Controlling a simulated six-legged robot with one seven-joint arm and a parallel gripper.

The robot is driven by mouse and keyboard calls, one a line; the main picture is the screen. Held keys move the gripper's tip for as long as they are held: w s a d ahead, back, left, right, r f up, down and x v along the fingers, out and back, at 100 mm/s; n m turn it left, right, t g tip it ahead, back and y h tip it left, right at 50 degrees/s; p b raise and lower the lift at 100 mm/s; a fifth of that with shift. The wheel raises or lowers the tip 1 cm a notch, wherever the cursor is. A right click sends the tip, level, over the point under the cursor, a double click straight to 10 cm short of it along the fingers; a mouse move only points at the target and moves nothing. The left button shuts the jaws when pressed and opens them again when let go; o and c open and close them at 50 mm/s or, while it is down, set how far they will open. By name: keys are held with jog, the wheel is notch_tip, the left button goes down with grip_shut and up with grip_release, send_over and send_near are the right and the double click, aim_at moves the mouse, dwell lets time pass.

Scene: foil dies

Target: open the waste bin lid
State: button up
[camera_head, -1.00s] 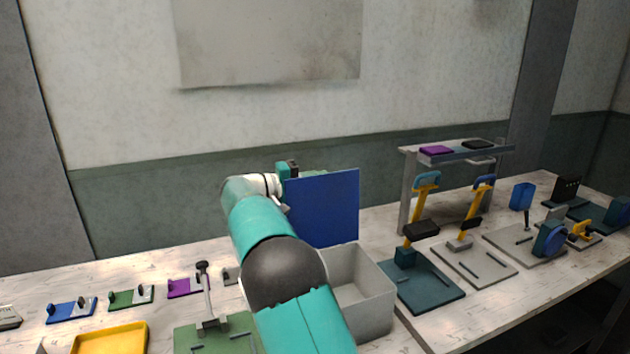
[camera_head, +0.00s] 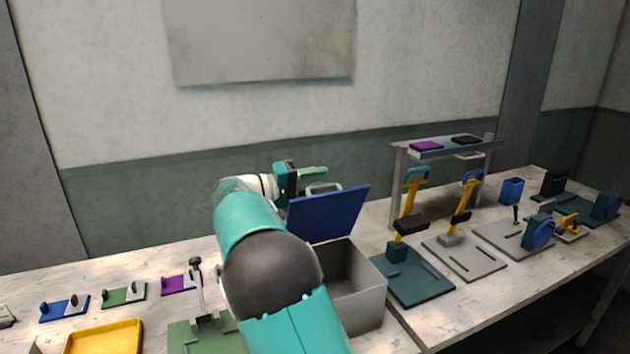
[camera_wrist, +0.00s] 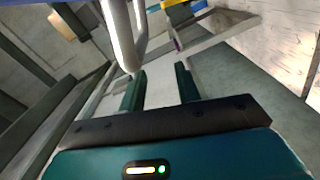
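The waste bin is a grey box (camera_head: 368,302) on the table, partly hidden by my arm. A pale handle (camera_head: 324,188) sticks up behind the lid's top edge. In the wrist view the handle (camera_wrist: 122,38) is a pale bar close to the left finger. My gripper (camera_wrist: 160,88) is open with its fingers apart and nothing visibly held. In the head view my gripper (camera_head: 313,170) is just above and behind the lid.
Fixtures stand left of the bin: a yellow tray (camera_head: 105,337) and a green base with an upright lever (camera_head: 198,290). A teal press base (camera_head: 412,283) is close on the right, with a grey shelf (camera_head: 450,148) behind. The wall is at the back.

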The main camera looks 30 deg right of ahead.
jog(key=a, duration=1.3)
jog(key=shift+w+a, duration=0.4)
